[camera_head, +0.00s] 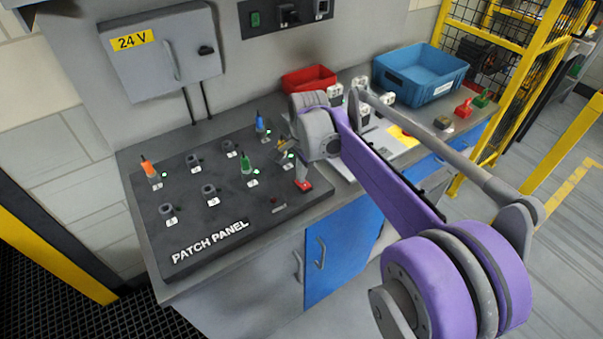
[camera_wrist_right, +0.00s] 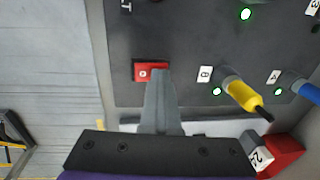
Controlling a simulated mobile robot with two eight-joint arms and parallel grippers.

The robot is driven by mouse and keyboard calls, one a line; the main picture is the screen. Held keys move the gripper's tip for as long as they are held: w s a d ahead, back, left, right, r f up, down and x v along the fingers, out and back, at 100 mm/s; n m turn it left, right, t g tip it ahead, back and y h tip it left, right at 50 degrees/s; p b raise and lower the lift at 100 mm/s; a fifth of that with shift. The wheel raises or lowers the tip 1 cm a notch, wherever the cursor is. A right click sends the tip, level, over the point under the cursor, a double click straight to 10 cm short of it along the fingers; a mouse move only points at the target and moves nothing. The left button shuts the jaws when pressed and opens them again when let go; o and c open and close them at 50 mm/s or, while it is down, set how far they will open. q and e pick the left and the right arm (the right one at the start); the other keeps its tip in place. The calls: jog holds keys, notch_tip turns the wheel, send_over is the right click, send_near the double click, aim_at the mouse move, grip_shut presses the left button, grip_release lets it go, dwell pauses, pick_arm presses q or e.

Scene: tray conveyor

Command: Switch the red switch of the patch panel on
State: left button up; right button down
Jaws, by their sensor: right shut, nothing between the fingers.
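The patch panel (camera_head: 232,204) is a dark board on the grey bench, lettered PATCH PANEL. Its red switch (camera_head: 306,187) sits near the right front corner; in the right wrist view the red switch (camera_wrist_right: 139,72) shows a white 0 mark. My right gripper (camera_head: 301,174) is shut and empty, pointing down at the switch. In the right wrist view its fingertips (camera_wrist_right: 160,74) overlap the right part of the switch and hide it; I cannot tell whether they touch. My left gripper is not in view.
Orange (camera_head: 148,168), green (camera_head: 246,163) and blue (camera_head: 261,124) plugs stand in the panel. A yellow plug (camera_wrist_right: 240,92) is close to the right gripper. A red bin (camera_head: 308,78) and a blue crate (camera_head: 420,75) stand behind. The panel's front middle is clear.

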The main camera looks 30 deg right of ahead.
jog(key=shift+s+f, duration=0.2)
jog(key=shift+s, duration=0.45)
jog(key=shift+s+r, duration=0.1)
jog(key=shift+s, duration=0.15)
